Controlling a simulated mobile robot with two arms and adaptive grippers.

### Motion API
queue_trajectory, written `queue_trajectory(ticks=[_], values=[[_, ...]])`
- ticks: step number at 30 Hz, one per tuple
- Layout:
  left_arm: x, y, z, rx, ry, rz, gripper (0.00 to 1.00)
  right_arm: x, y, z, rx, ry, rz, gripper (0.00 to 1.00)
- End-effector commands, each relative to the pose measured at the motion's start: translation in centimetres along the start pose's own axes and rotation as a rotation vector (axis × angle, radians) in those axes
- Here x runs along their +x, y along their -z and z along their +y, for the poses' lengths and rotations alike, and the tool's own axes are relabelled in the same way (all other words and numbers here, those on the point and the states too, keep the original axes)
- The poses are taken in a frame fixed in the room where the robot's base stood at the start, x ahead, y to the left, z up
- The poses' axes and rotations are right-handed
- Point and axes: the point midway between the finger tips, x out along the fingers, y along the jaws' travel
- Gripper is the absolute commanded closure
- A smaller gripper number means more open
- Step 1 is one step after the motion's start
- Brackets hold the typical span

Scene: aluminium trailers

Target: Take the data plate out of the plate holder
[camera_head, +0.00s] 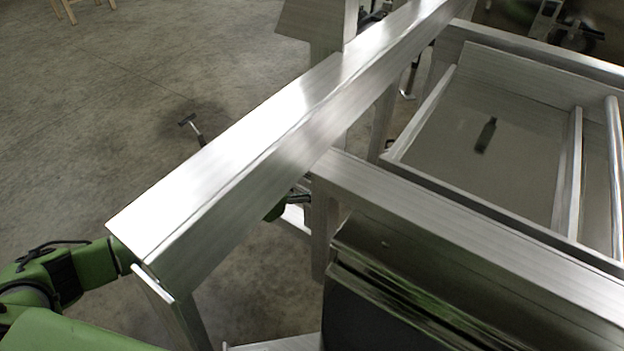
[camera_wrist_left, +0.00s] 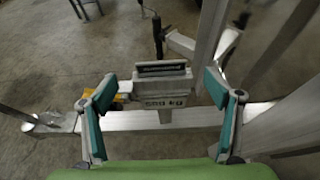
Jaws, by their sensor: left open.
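In the left wrist view, the plate holder (camera_wrist_left: 165,88) is a pale grey box on a short post above a metal rail. My left gripper (camera_wrist_left: 160,77) is open, with one teal-padded finger on each side of the holder and visible gaps between. In the head view the big aluminium beam hides the gripper; my green left arm goes in behind it. My right gripper is not in view.
A long aluminium beam (camera_head: 236,150) crosses the head view diagonally over my left arm. A trailer frame (camera_head: 440,215) with a sunken bed fills the right side. In the wrist view a metal rail (camera_wrist_left: 130,122) runs below the holder. Concrete floor (camera_head: 130,100) lies open at left.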

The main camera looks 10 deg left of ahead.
Motion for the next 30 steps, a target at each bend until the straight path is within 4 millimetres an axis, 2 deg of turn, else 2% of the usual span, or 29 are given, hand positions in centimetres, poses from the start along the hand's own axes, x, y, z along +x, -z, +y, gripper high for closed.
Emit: queue_trajectory(ticks=[5, 13, 23, 24, 28, 30], values=[[1.4, 0.3, -0.1, -0.003, -0.001, 0.0, 0.18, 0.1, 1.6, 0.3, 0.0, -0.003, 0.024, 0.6], [4.7, 0.6, -0.2, -0.002, -0.001, -0.001, 0.18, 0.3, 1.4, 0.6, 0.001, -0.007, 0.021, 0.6], [5.3, 0.7, -0.1, -0.001, -0.001, 0.001, 0.18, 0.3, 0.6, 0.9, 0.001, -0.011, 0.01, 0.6], [5.3, 0.7, -0.1, -0.001, -0.001, 0.001, 0.23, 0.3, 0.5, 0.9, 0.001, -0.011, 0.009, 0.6], [5.3, 0.7, -0.1, -0.001, -0.001, 0.001, 0.57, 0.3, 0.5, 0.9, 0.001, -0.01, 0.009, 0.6], [5.3, 0.7, -0.1, -0.001, -0.001, 0.001, 0.6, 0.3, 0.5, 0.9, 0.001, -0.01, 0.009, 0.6]])
